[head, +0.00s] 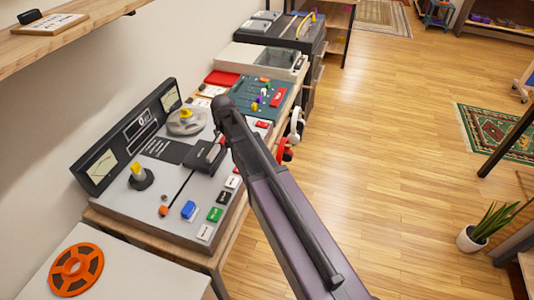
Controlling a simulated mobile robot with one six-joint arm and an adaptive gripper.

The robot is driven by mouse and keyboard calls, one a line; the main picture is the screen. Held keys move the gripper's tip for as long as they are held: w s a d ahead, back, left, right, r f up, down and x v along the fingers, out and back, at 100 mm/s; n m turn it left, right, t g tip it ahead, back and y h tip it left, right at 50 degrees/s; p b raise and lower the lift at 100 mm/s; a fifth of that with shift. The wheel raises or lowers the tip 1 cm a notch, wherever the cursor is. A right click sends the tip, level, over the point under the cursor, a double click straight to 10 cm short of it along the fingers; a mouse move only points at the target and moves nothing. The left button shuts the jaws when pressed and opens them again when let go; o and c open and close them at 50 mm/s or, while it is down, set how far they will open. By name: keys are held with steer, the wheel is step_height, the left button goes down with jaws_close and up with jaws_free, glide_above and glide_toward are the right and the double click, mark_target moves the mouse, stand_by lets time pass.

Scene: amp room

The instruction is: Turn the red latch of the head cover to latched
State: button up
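The tape machine (165,215) is a grey sloped deck on a wooden bench, with a dark meter panel along its back. A dark block (203,158), which looks like the head cover, sits on the deck's right part, directly left of my arm. A small red part (222,140) shows at the block's upper right, close against my arm's edge. It may be the red latch; its angle is too small to read. My arm crosses the view from the bottom right and ends over the machine's far right. My gripper cannot be made out; the arm appears to hide it.
Yellow-topped spindles (138,176) and coloured buttons (188,210) stand on the deck. A teal panel (245,97), white headphones (297,122) and red headphones (285,150) are beyond. An orange reel (76,270) lies in front. A wooden shelf (70,38) overhangs the upper left.

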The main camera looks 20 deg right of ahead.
steer(key=shift+p+v, duration=3.7)
steer(key=shift+v, duration=0.65)
steer(key=s+d+g, duration=0.1)
steer(key=s+d, duration=0.2)
steer(key=s, duration=0.3)
steer(key=s+d+g, duration=0.2)
steer(key=s+d, duration=0.1)
steer(key=s, duration=0.4)
steer(key=s+d+f+g, duration=0.1)
steer(key=s+d, duration=0.3)
steer(key=s, duration=0.2)
steer(key=shift+s, duration=0.4)
steer(key=shift+f, duration=0.1)
steer(key=shift+s+d+m+g, duration=0.15)
steer(key=shift+s+m+g, duration=0.15)
steer(key=shift+s, duration=0.45)
